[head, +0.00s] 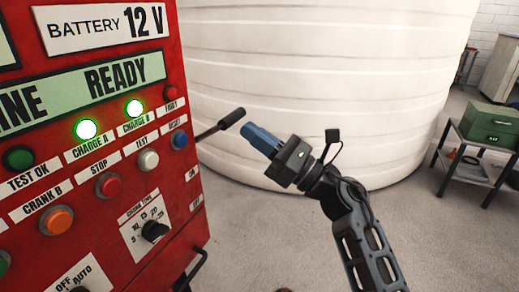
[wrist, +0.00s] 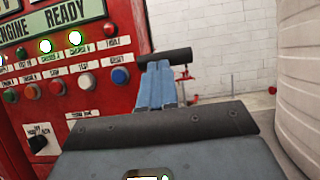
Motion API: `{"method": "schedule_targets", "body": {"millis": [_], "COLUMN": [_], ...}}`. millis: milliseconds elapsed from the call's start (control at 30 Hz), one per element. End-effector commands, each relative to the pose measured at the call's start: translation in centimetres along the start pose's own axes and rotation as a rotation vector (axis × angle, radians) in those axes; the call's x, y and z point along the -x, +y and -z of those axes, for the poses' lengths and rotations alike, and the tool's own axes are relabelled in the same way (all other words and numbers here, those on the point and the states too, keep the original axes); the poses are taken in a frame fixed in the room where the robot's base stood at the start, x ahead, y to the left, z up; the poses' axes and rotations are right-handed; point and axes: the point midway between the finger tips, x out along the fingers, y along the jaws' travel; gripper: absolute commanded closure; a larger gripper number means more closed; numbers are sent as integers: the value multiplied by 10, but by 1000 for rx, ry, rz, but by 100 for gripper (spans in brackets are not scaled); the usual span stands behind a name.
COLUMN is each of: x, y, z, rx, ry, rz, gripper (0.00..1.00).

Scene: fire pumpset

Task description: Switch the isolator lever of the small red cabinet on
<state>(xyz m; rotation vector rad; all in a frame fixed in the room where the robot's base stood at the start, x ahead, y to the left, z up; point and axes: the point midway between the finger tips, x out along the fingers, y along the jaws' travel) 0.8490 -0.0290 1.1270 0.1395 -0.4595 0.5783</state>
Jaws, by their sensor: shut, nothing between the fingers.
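The red cabinet (head: 105,150) fills the left of the head view, with lit displays and buttons on its front. A lever with a black grip (head: 231,119) sticks out from its right side, angled up and outward. In the wrist view the lever's black grip (wrist: 168,57) lies across, just beyond the fingertips. My gripper (head: 250,134) has blue fingers, shut and empty, just right of and slightly below the grip's end. The fingers also show in the wrist view (wrist: 157,80). I cannot tell whether they touch the grip. The lever's pivot is hidden.
Small labels (head: 193,190) sit near the cabinet's right edge, and a black handle (head: 194,268) is lower down. A large white tank (head: 330,60) stands behind my gripper. A green box (head: 490,125) sits on a metal stand at right. The grey floor between is open.

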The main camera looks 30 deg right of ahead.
Motion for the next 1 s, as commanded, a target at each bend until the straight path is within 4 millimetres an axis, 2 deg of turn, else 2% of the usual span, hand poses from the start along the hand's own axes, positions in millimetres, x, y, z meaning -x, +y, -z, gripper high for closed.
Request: {"method": "schedule_targets", "body": {"millis": [100, 400, 1000], "x": [-11, -24, -25], "y": [0, 0, 1], "z": [-10, -19, -17], "rx": [1, 0, -1], "ry": [-1, -1, 2], "rz": [-1, -1, -3], "gripper": [100, 100, 100]}}
